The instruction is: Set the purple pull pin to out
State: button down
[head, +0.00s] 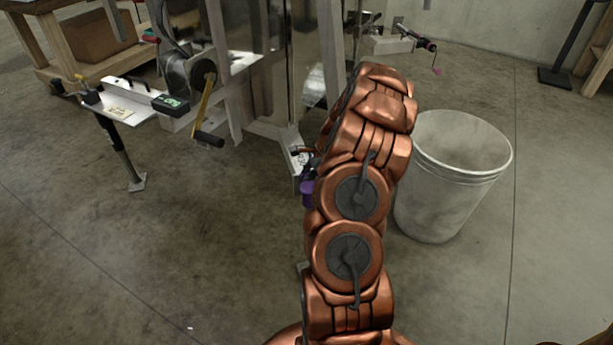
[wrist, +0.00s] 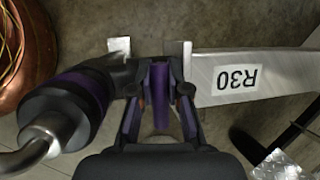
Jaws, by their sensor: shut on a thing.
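The purple pull pin (wrist: 160,92) shows in the wrist view as a narrow upright purple piece between my fingers. My gripper (wrist: 160,78) is shut on it, with dark fingers on both sides. A dark cylinder with a purple band (wrist: 68,103) lies just left of the fingers, with a bent metal rod at its lower left. Whether it is joined to the purple piece is hidden. In the head view a purple part (head: 307,193) shows beside my copper arm, which hides most of my gripper and the pin.
A metal trailer beam (wrist: 205,75) labelled R30 is right of my gripper. In the head view a grey bin (head: 440,208) stands close right of my arm. A winch with a crank (head: 205,110) and a jack leg (head: 122,150) are at left. The left foreground floor is clear.

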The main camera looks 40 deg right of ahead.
notch_tip(320, 180, up, 4)
jog(key=p, duration=0.3)
dwell(0.4)
jog(key=c, duration=1.1)
grip_release()
jog(key=v, duration=1.2)
